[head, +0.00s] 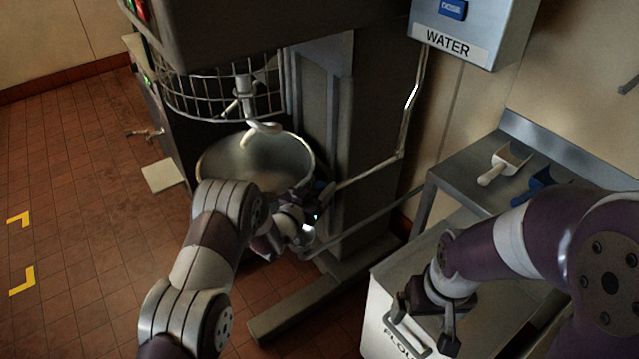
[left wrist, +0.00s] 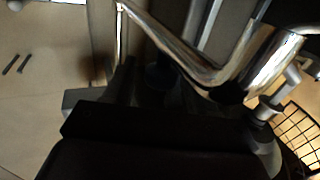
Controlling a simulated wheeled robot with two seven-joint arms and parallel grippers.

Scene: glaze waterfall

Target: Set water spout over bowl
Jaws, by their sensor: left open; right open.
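The water spout (head: 370,172) is a thin metal pipe. It drops from the WATER box (head: 470,30), bends, and slants down left toward the bowl's right side in the head view. My left gripper (head: 312,216) is open at its lower end, just right of the bowl; whether they touch is hidden. A bent shiny pipe (left wrist: 190,62), apparently the spout, crosses the left wrist view just beyond my dark gripper. The steel bowl (head: 225,170) sits under the mixer's beater, partly covered by my left arm. My right gripper (head: 423,328) is open and empty above the flour bin.
The wire guard (head: 220,98) hangs above the bowl. The mixer column (head: 325,105) stands behind the spout. A flour bin (head: 382,315) is at the lower right. A steel table (head: 455,172) holds a white scoop (head: 500,165) and a blue scoop (head: 540,183).

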